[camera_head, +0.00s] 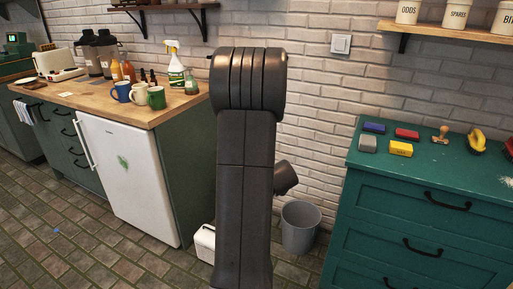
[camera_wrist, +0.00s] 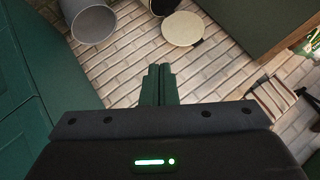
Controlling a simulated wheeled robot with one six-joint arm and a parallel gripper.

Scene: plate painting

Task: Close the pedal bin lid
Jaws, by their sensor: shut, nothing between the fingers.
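A white, rounded thing that looks like the pedal bin (camera_head: 204,244) stands on the floor by the counter's end in the head view, mostly hidden behind my arm. In the wrist view a cream round disc, apparently its lid (camera_wrist: 183,29), shows face-on near the top, in front of the brick wall. A dark opening lies beside the disc at the top edge, so the lid looks raised. My gripper (camera_wrist: 158,72) is shut and empty, its tips below the lid in the wrist picture and apart from it. In the head view my arm hides the gripper.
A grey open bin (camera_head: 301,228) stands on the floor near the green drawer cabinet (camera_head: 415,215); it also shows in the wrist view (camera_wrist: 92,24). A wooden-topped counter with a white fridge (camera_head: 125,178) is at left. Tiled floor is clear in front.

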